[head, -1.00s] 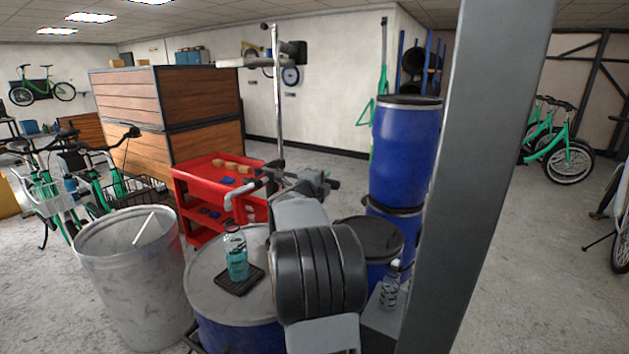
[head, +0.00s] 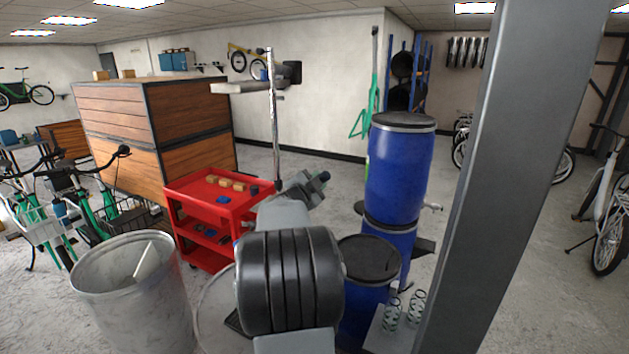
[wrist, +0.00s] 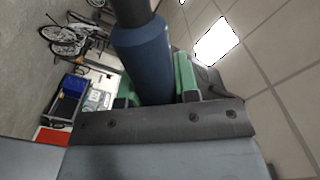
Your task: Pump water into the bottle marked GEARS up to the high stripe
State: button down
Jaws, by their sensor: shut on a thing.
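My gripper (head: 312,186) is raised above the drum area in the head view. In the wrist view, its green fingers (wrist: 157,82) are shut around a dark blue cylindrical grip (wrist: 143,55) on a black rod; this looks like the pump's handle. The drum (head: 212,308) under it shows only a strip of its lid, and a corner of the black tray (head: 233,322) shows beside my arm. My arm hides the rest, including the bottle's place on the tray. Two clear bottles, a left one (head: 392,316) and a right one (head: 416,308), stand at lower right. No GEARS lettering is legible.
A grey pillar (head: 520,150) stands close on the right. Stacked blue drums (head: 400,165) and a dark-lidded drum (head: 368,262) are beside my arm. A grey bin (head: 135,300) and red cart (head: 212,200) stand left.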

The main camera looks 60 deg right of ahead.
jog(key=shift+w+r+n, duration=0.3)
jog(key=shift+w+r, duration=0.05)
jog(key=shift+r, duration=0.15)
jog(key=c, duration=0.8)
grip_release()
jog(key=shift+f, duration=0.1)
jog(key=shift+c, duration=0.2)
jog(key=shift+a, duration=0.1)
jog(key=s+a+b, duration=0.1)
jog(key=a+b, duration=0.1)
jog(key=a, duration=1.1)
jog(key=shift+a+b, duration=0.3)
jog(key=shift+a, duration=0.05)
jog(key=shift+s, duration=0.1)
